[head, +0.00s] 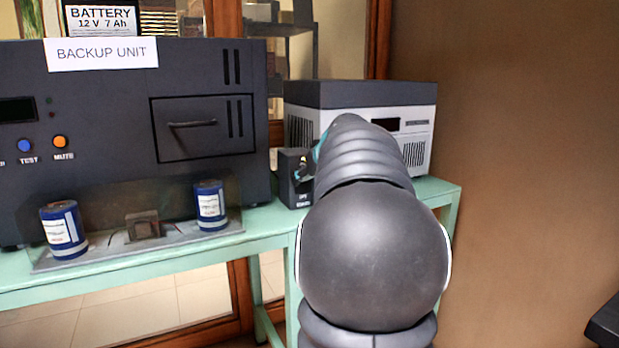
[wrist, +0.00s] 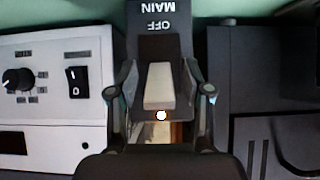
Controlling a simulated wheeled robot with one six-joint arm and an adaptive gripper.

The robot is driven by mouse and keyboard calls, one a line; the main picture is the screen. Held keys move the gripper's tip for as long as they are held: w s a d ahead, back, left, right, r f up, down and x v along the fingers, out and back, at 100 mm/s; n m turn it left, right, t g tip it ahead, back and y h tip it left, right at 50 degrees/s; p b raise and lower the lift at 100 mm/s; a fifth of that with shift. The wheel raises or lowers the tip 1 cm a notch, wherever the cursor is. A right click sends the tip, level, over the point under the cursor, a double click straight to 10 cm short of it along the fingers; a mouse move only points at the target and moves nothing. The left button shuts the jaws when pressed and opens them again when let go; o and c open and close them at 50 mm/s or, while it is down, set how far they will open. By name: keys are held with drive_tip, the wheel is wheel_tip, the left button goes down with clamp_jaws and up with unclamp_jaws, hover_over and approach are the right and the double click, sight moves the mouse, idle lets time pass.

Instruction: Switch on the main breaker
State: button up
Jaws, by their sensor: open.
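The main breaker is a small black box (head: 294,180) on the green bench, between the backup unit and the grey-white unit. In the wrist view its black face (wrist: 152,17) reads "MAIN" and "OFF" upside down. Its pale lever (wrist: 158,85) stands out toward the camera, with a bright white spot at the near end. My gripper (wrist: 160,92) is open, with one finger on each side of the lever and visible gaps between. In the head view my arm hides most of the gripper and part of the breaker.
The dark backup unit (head: 90,110) is left of the breaker, and the grey-white unit (head: 420,130) is right of it; a knob (wrist: 17,80) and rocker switch (wrist: 77,82) show on its side.

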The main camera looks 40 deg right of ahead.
drive_tip(key=v, duration=1.2)
drive_tip(key=shift+a, duration=0.1)
drive_tip(key=w+a+r+t+h, duration=0.1)
drive_tip(key=w+a+r+t, duration=0.15)
drive_tip(key=a, duration=0.25)
drive_tip(key=w+a+r+n+t+h, duration=0.1)
drive_tip(key=a+r+t, duration=0.1)
drive_tip(key=a+r, duration=0.15)
drive_tip(key=w+a+r+t+h, duration=0.1)
drive_tip(key=w+a+r+t, duration=0.15)
drive_tip(key=a, duration=0.35)
drive_tip(key=s+a+f+g+y, duration=0.2)
drive_tip(key=s+a+f, duration=0.5)
drive_tip(key=f, duration=0.4)
drive_tip(key=s+a+f+n+g+y, duration=0.1)
drive_tip(key=s+a+f+g, duration=0.4)
drive_tip(key=f, duration=0.6)
drive_tip(key=s+a+f+n+g+y, duration=0.1)
drive_tip(key=s+a+f+g, duration=0.3)
drive_tip(key=s+a+f, duration=0.5)
wheel_tip(320, 180, down, 3)
drive_tip(key=shift+s+a+r+y, duration=0.1)
drive_tip(key=shift+s+a+y, duration=0.3)
drive_tip(key=shift+a+y, duration=0.4)
drive_tip(key=shift+d, duration=0.2)
